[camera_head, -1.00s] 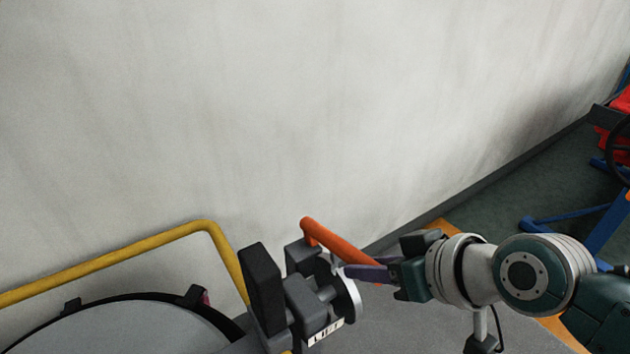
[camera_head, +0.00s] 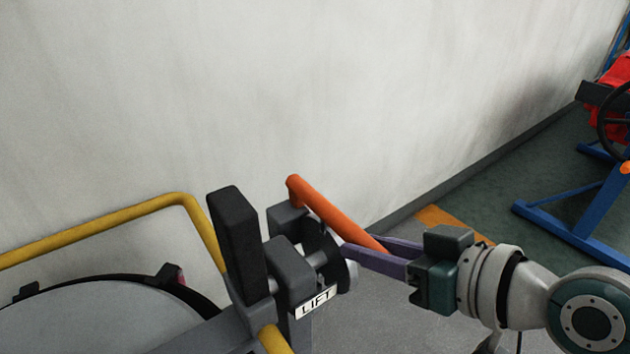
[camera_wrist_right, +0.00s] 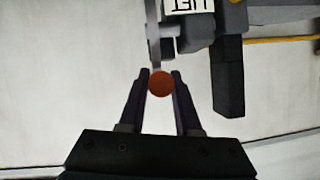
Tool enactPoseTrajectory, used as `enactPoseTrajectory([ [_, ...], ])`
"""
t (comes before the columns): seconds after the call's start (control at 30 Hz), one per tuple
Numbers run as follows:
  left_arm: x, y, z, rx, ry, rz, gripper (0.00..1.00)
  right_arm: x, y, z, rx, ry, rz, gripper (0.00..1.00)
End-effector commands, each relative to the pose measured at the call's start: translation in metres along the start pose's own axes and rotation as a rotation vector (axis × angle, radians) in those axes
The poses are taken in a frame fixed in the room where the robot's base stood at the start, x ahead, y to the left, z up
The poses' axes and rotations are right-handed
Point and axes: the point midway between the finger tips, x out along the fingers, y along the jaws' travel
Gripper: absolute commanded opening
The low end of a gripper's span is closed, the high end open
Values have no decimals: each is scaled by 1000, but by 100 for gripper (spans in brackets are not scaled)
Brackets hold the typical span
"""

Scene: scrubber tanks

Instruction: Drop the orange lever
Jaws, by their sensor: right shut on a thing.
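The orange lever (camera_head: 335,212) is a round bar on the grey LIFT mechanism, slanting down to the right in the head view. Its lower end lies between the purple fingers of my right gripper (camera_head: 364,244), which is shut on it. In the right wrist view the lever (camera_wrist_right: 160,84) shows end-on as an orange disc between the fingertips of the right gripper (camera_wrist_right: 160,72). My left gripper is not in view.
The LIFT label (camera_head: 316,302) is on the grey mechanism beside a black upright block (camera_head: 237,240). A yellow rail (camera_head: 100,228) and a round grey lid (camera_head: 95,318) are at left. A pale wall (camera_head: 300,90) stands behind. A blue stand (camera_head: 575,225) is at far right.

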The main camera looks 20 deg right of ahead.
Motion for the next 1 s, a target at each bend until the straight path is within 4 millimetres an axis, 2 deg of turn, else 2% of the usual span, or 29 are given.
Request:
enactPoseTrajectory([
  [0.07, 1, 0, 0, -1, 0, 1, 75, 0, 1, 5, -3, -12, 2, 0],
  [0.1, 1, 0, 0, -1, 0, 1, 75, 0, 1, 5, -3, -12, 2, 33],
  [0.37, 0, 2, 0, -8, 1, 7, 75, 0, 1, 3, -1, -8, 2, 62],
  [0.67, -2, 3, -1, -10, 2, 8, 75, -4, 1, 2, -1, -7, 2, 62],
  [0.77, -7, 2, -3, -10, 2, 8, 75, -17, 0, 1, -1, -9, 2, 62],
  [1.0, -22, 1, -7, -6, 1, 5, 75, -66, 0, 2, -2, -12, 2, 62],
])
